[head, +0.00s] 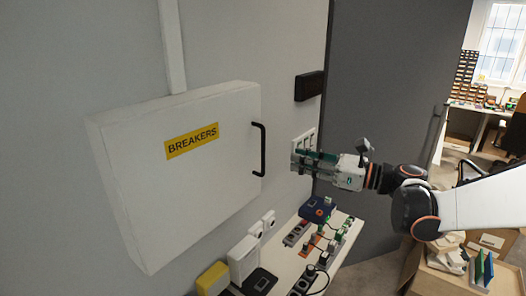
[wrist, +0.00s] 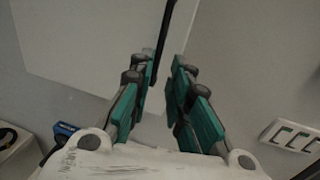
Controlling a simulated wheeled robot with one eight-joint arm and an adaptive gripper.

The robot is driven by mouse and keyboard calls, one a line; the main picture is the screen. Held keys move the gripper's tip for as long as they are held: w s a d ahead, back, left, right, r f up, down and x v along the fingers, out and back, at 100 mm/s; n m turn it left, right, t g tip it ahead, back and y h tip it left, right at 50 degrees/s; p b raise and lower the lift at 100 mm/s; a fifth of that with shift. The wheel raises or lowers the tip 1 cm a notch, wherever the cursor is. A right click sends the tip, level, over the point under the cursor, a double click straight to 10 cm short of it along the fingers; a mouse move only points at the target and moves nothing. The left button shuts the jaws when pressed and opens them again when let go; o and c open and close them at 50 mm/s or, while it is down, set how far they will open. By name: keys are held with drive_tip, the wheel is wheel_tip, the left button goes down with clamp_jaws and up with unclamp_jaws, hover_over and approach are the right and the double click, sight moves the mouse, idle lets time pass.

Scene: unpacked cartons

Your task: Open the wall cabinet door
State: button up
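The wall cabinet (head: 185,220) is a white box with a yellow BREAKERS label (head: 191,142), and its door appears shut. A black bar handle (head: 259,150) stands upright near the door's right edge. My gripper (head: 294,160) is to the right of the handle in the head view, apart from it, with its fingers pointing left. In the wrist view, the green-padded fingers of my gripper (wrist: 172,75) are apart with nothing between them. The lower part of the handle (wrist: 162,40) shows just beyond the fingertips there, partly hidden by the left finger.
A shelf (head: 285,268) below holds several sockets, plugs and a blue device (head: 317,209). A black box (head: 309,86) and white switches (head: 303,140) are on the wall. A grey panel (head: 385,75) stands behind my arm. Cardboard boxes (head: 490,240) are at the lower right.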

hover_over(263, 172)
drive_tip(key=shift+w, duration=0.35)
clamp_jaws()
